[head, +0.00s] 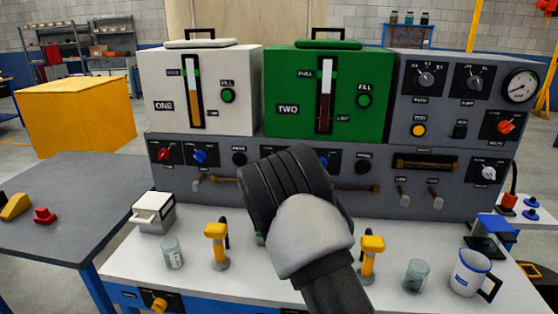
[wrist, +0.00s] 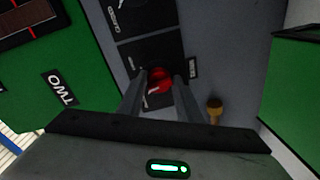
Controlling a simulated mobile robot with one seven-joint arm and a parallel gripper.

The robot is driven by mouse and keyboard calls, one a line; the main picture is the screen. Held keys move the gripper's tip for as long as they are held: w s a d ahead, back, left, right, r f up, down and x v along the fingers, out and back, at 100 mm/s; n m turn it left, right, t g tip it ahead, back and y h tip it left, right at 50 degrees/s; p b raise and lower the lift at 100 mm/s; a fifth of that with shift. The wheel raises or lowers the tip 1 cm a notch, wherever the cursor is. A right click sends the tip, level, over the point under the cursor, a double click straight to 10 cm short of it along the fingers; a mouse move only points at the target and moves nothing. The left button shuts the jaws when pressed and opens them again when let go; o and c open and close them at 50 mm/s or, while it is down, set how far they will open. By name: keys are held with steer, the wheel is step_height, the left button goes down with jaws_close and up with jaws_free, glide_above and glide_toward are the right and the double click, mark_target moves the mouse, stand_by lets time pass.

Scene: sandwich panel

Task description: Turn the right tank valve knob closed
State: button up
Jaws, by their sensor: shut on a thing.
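The right tank, green and marked TWO (head: 285,75), stands on the grey panel in the head view. Its red valve knob (wrist: 158,82) sits on a black plate with white lettering in the wrist view. My gripper (wrist: 160,79) is shut on this knob, one finger on each side. In the head view my arm hides the red knob and my fingertips. A blue knob (head: 323,158) shows just right of my arm under the green tank.
The white tank ONE (head: 197,90) stands at left, with its own red knob (head: 163,154) and blue knob (head: 199,157) below. Yellow taps (head: 216,240) (head: 371,255), glass jars (head: 172,253) and a mug (head: 470,272) stand on the white counter.

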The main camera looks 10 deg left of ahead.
steer(key=shift+a+r+n+h+p, duration=0.15)
steer(key=shift+n+p, duration=0.35)
steer(key=shift+n, duration=0.7)
steer(key=shift+d+r+n+h+p, duration=0.15)
steer(key=shift+n+p, duration=0.3)
steer(key=shift+n, duration=0.75)
steer(key=shift+a+r+n+h+p, duration=0.15)
steer(key=shift+n+p, duration=0.35)
steer(key=shift+n, duration=0.7)
steer(key=o, duration=1)
steer(key=shift+f, duration=0.15)
